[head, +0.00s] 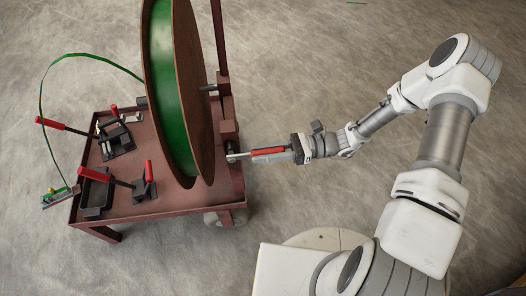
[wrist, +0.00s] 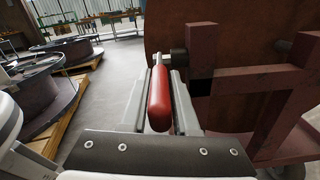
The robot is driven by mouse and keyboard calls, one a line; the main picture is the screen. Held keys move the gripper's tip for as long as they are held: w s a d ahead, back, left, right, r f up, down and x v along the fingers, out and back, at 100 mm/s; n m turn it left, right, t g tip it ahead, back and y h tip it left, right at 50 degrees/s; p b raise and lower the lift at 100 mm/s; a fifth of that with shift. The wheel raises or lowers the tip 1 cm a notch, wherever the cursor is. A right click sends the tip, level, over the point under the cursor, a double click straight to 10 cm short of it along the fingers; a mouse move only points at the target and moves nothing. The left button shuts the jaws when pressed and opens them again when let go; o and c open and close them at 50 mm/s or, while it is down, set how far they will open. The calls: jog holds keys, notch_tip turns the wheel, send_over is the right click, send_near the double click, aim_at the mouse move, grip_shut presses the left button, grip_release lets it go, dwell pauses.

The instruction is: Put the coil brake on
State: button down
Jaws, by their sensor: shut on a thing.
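The large reel (head: 190,90) stands upright on the cart, with green strip (head: 170,95) wound between rust-brown flanges. A lever with a red handle (head: 264,151) sticks out to the right from the foot of the reel's post, low beside the right flange; I take it for the coil brake. My gripper (head: 262,155) is shut on this handle. In the wrist view the red handle (wrist: 160,100) lies lengthwise between both fingers, pointing toward a dark pivot by the brown frame (wrist: 203,60). Whether the brake touches the reel is hidden.
A green strip end (head: 60,195) hangs past the cart's left edge. In the wrist view, other reels (wrist: 35,85) on pallets stand left.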

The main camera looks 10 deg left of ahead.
aim_at(260, 152)
notch_tip(260, 152, up, 2)
jog(key=h+p, duration=0.2)
jog(key=p, duration=0.3)
jog(key=shift+r, duration=0.2)
jog(key=r+h+p, duration=0.1)
jog(key=p, duration=0.1)
jog(key=r+t+h+p, duration=0.1)
jog(key=h+p, duration=0.1)
jog(key=p, duration=0.1)
jog(key=shift+s+a+r+p, duration=0.15)
jog(key=shift+a+p, duration=0.15)
jog(key=shift+a, duration=0.1)
jog(key=h+p, duration=0.1)
jog(key=a+r+t+h+p, duration=0.1)
jog(key=h+p, duration=0.1)
jog(key=shift+s+a+r+h, duration=0.2)
jog(key=shift+r+h, duration=0.1)
jog(key=shift+s+a+r+t+h+p, duration=0.2)
jog(key=shift+a+t+h+p, duration=0.2)
jog(key=shift+h+p, duration=0.25)
jog(key=shift+s+a+r+t+h+p, duration=0.1)
jog(key=shift+a+r+t+h+p, duration=0.1)
jog(key=shift+a+t+h+p, duration=0.4)
jog(key=shift+d+g+h, duration=0.2)
jog(key=shift+g+h, duration=0.05)
jog(key=shift+g, duration=0.05)
jog(key=c, duration=0.7)
grip_release()
